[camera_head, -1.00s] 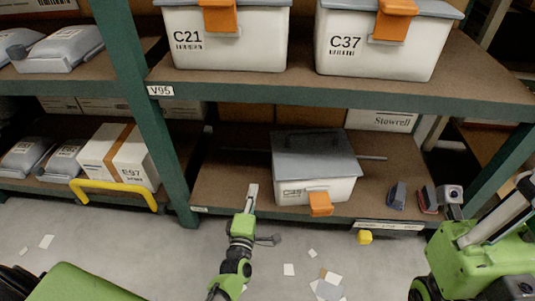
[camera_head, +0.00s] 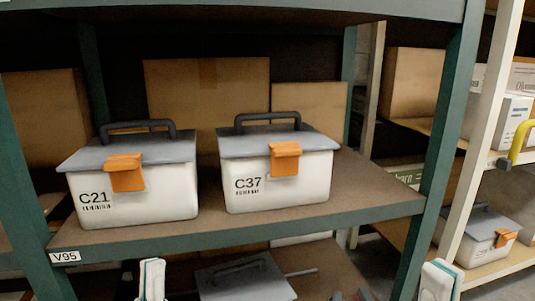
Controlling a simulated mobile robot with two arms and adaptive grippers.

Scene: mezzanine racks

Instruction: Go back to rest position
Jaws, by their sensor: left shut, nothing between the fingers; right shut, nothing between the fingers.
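My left gripper (camera_head: 152,279) shows at the bottom edge, in front of the lower shelf, shut and empty. My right gripper (camera_head: 438,279) shows at the bottom right, in front of the green rack post, also shut and empty. Only the upper ends of both are in view. Two white boxes with grey lids and orange latches, C21 (camera_head: 130,207) and C37 (camera_head: 290,190), stand upright on the upper shelf, above the grippers. Neither gripper touches a box.
A grey-lidded box (camera_head: 245,277) sits on the lower shelf between my grippers, mostly cut off. The upper shelf edge (camera_head: 240,232) runs above them. Brown cartons (camera_head: 210,90) stand behind the boxes. Another rack with a white post (camera_head: 487,150) stands at the right.

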